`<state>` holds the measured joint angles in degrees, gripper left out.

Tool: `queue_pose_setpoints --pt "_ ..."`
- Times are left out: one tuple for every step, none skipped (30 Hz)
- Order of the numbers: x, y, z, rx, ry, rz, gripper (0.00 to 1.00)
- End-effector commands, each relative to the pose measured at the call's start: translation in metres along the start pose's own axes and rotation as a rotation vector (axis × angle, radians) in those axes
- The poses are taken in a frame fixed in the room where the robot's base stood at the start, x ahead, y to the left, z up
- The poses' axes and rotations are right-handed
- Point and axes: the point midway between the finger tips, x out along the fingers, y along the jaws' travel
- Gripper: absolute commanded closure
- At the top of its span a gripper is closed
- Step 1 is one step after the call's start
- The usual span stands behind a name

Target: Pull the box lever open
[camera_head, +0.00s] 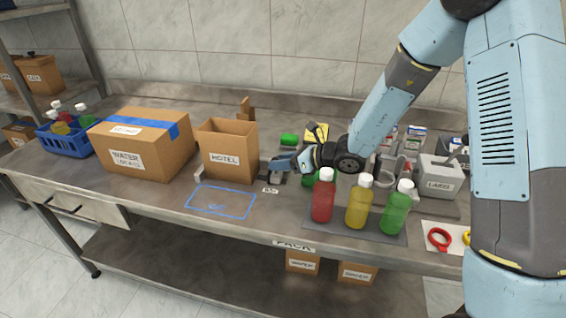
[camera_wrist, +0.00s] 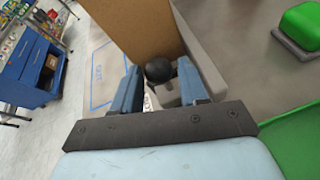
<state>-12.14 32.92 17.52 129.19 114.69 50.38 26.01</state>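The box lever shows in the wrist view as a round black knob (camera_wrist: 159,70) beside the cardboard box wall. My gripper (camera_wrist: 158,78) has its two blue fingers spread, one on each side of the knob. A gap shows between the knob and the left finger; whether the right finger touches it I cannot tell. The knob cannot be made out there.
Red (camera_head: 322,200), yellow (camera_head: 358,205) and green bottles (camera_head: 395,212) stand on a dark mat right of my gripper. A closed WATER carton (camera_head: 145,155) stands left of the open box. A blue taped outline (camera_head: 220,203) marks bare table in front.

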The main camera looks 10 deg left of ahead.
Motion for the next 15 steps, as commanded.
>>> queue_pose_setpoints --pt "0.0 0.0 0.0 0.0 0.0 0.0 0.57" --pt "0.0 0.0 0.0 0.0 0.0 0.0 0.57" --pt "-0.002 0.0 0.0 0.0 0.0 0.0 0.57" --pt "-0.003 0.0 0.0 0.0 0.0 0.0 0.57" --pt "-0.005 0.0 0.0 0.0 -0.001 -0.001 0.57" --pt "-0.008 0.0 0.0 -0.001 -0.001 -0.001 0.57" --pt "-0.012 -0.001 0.001 -0.001 -0.001 -0.001 0.57" --pt "-0.016 -0.001 0.001 -0.001 -0.001 -0.001 0.57" --pt "-0.023 -0.001 0.001 -0.001 -0.001 -0.003 0.57" --pt "-0.028 -0.001 0.0 0.0 -0.001 -0.003 0.57" --pt "-0.033 -0.001 0.0 0.0 0.0 -0.003 0.57" --pt "-0.041 -0.002 0.0 -0.001 -0.001 -0.004 0.57" --pt "-0.048 -0.002 0.0 -0.001 -0.001 -0.005 0.57" --pt "-0.053 -0.001 0.0 -0.001 0.0 -0.003 0.57" --pt "-0.061 -0.001 0.0 0.0 -0.001 -0.003 0.57"
